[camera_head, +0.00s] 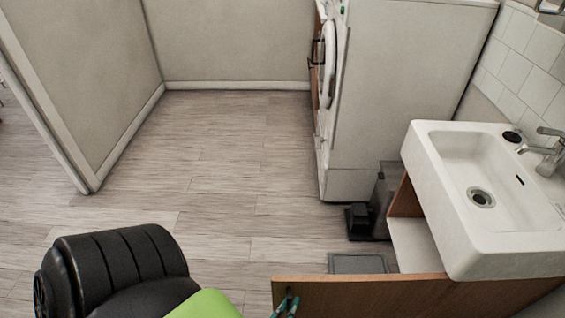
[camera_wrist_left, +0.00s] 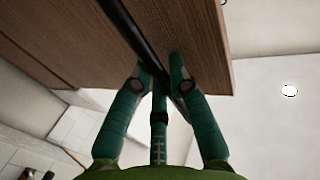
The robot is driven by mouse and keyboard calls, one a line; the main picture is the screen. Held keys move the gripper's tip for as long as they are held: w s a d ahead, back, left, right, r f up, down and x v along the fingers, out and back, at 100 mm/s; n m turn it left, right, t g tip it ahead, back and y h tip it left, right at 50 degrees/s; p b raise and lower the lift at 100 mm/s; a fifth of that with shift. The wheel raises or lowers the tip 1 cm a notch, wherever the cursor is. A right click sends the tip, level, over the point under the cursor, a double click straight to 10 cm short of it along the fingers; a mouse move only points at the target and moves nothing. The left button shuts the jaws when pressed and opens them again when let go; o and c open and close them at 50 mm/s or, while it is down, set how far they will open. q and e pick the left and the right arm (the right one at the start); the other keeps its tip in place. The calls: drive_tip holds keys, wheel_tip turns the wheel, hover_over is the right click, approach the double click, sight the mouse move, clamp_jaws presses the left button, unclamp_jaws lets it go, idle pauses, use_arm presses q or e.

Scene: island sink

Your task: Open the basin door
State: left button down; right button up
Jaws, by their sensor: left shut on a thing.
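The wooden basin door (camera_head: 345,292) stands swung out from the cabinet under the white basin (camera_head: 462,230), at the bottom of the head view. The pale inside of the cabinet (camera_head: 418,245) shows beside it. My left gripper (camera_head: 286,303) is at the door's outer end, with its green fingertips against the door face. In the left wrist view my left gripper (camera_wrist_left: 160,70) is shut on the long black handle (camera_wrist_left: 128,28) of the brown door (camera_wrist_left: 65,30). The handle is hidden in the head view. My right gripper is not in view.
A white washing machine (camera_head: 405,90) stands behind the basin. A dark bin (camera_head: 382,200) stands beside the cabinet, and a flat grey object (camera_head: 358,264) lies on the floor behind the door. The wooden floor (camera_head: 220,180) to the left is clear.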

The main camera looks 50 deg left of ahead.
use_arm(q)
drive_tip(key=shift+s+d, duration=0.25)
drive_tip(key=shift+d, duration=0.05)
drive_tip(key=c, duration=1.2)
unclamp_jaws()
drive_tip(key=shift+o, duration=0.2)
drive_tip(key=v, duration=0.8)
drive_tip(key=shift+d, duration=0.2)
